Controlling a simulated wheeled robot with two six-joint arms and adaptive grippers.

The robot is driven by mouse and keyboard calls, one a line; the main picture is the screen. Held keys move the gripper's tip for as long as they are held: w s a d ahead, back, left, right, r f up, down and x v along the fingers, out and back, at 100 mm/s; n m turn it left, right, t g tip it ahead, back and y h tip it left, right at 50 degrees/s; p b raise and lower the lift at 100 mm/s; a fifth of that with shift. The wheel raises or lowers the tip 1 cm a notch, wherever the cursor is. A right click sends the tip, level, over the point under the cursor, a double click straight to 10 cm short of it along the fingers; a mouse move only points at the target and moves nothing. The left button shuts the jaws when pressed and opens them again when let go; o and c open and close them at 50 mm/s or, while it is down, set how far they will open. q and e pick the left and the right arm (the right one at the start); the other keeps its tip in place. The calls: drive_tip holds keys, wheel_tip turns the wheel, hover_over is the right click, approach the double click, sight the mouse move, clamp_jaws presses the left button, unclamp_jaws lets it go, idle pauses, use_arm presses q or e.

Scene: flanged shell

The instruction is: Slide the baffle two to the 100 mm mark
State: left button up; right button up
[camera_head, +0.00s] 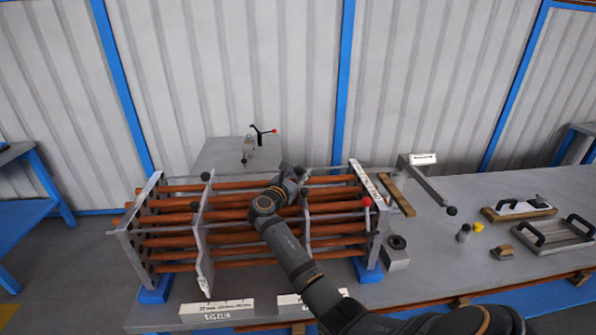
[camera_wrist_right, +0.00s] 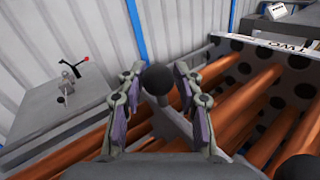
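Baffle two appears to be the thin grey plate (camera_head: 307,228) across the copper tubes, right of the middle of the rack. My right gripper (camera_head: 294,173) is over the top of this plate. In the right wrist view, my right gripper (camera_wrist_right: 158,85) has its fingers apart on both sides of a black ball knob (camera_wrist_right: 158,79), with narrow gaps. A grey plate (camera_wrist_right: 178,124) shows below the knob. A white scale (camera_head: 288,299) at the front is partly covered by my arm; its marks are unreadable. My left gripper is out of view.
Another baffle (camera_head: 203,235) stands at the left, above a scale labelled ONE (camera_head: 217,308). Copper tubes (camera_head: 170,242) run between the end plates. A red ball (camera_head: 367,202) is near the right end plate (camera_head: 376,235). Handled trays (camera_head: 552,239) lie at the right.

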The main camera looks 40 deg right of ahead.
drive_tip(key=shift+o, duration=1.3)
drive_tip(key=shift+r, duration=0.15)
drive_tip(key=v, duration=1.2)
